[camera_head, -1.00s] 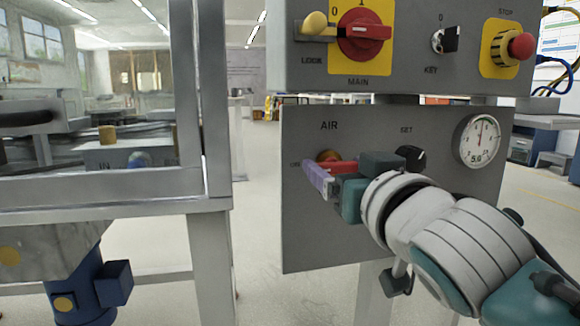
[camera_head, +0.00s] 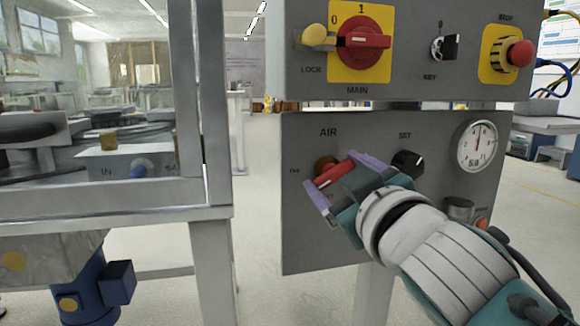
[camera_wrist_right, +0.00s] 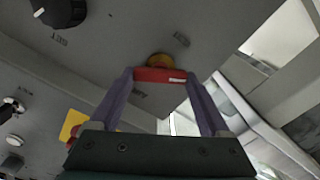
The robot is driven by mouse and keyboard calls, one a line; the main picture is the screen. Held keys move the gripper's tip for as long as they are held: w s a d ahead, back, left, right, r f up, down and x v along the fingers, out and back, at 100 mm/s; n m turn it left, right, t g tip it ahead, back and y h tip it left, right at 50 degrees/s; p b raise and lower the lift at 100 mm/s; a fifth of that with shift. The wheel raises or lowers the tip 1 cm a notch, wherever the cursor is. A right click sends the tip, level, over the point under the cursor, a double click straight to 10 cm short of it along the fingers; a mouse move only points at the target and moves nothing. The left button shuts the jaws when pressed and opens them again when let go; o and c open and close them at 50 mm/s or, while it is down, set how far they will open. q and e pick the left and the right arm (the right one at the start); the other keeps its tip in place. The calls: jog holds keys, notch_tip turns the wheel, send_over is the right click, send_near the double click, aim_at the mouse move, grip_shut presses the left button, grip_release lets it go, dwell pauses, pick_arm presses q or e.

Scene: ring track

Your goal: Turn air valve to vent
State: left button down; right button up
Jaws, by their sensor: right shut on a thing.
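The air valve has a red handle (camera_head: 336,174) on a brass-coloured hub (camera_head: 324,163), on the grey panel (camera_head: 300,240) under the word AIR. The handle slants, its right end higher. My right gripper (camera_head: 335,171) is shut on the handle, a lilac finger at each end of it. In the right wrist view the red handle (camera_wrist_right: 160,75) spans between the two fingers of my right gripper (camera_wrist_right: 159,80), with the brass hub (camera_wrist_right: 160,60) behind it. The gripper partly covers the lettering below the valve. My left gripper is not in view.
A black SET knob (camera_head: 408,163) sits close right of the gripper, with a pressure gauge (camera_head: 477,146) further right. The upper panel carries the red MAIN switch (camera_head: 364,41), a key switch (camera_head: 445,45) and the stop button (camera_head: 521,52). A grey frame (camera_head: 212,215) stands left.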

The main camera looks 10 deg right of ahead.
jog(key=n+p, duration=0.1)
jog(key=n, duration=0.5)
jog(key=shift+n, duration=0.3)
jog(key=n, duration=0.4)
jog(key=shift+f+n, duration=0.1)
jog(key=shift+n, duration=0.6)
jog(key=o, duration=1.2)
jog(key=shift+a, duration=0.1)
jog(key=shift+s, duration=0.1)
